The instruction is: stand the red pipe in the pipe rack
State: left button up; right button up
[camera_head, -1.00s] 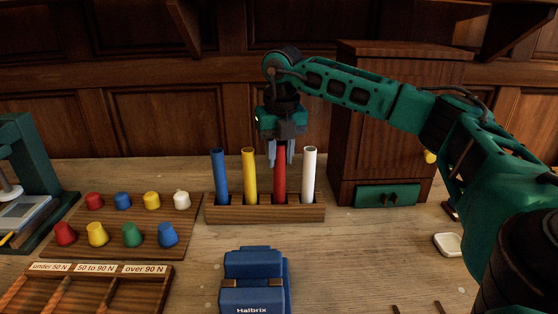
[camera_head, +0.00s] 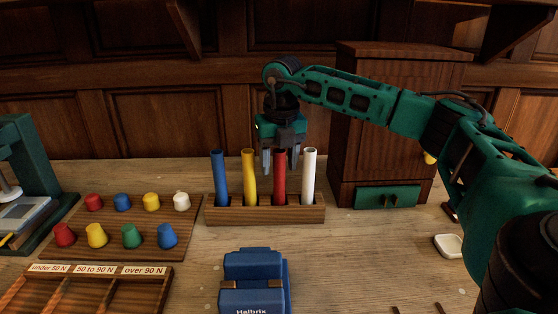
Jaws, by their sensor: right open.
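The red pipe (camera_head: 280,182) stands upright in the wooden pipe rack (camera_head: 265,214), between the yellow pipe (camera_head: 249,180) and the white pipe (camera_head: 309,177). The blue pipe (camera_head: 220,180) stands at the rack's left end. My right gripper (camera_head: 281,160) is open, pointing down at the top of the red pipe, with its fingers spread to either side of it. The pipe's upper end shows between the fingers; whether they touch it I cannot tell. My left gripper is not in view.
A wooden cabinet (camera_head: 390,115) with a green drawer (camera_head: 387,196) stands right of the rack. A board of coloured pegs (camera_head: 165,212) and a labelled tray (camera_head: 101,269) lie left. A white dish (camera_head: 448,245) lies right.

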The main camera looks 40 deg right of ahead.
jog(key=r, duration=0.4)
jog(key=s+r, duration=0.1)
jog(key=r, duration=0.3)
jog(key=r+p, duration=0.1)
jog(key=r, duration=0.3)
jog(key=shift+s+a+r, duration=0.15)
jog(key=shift+a, duration=0.15)
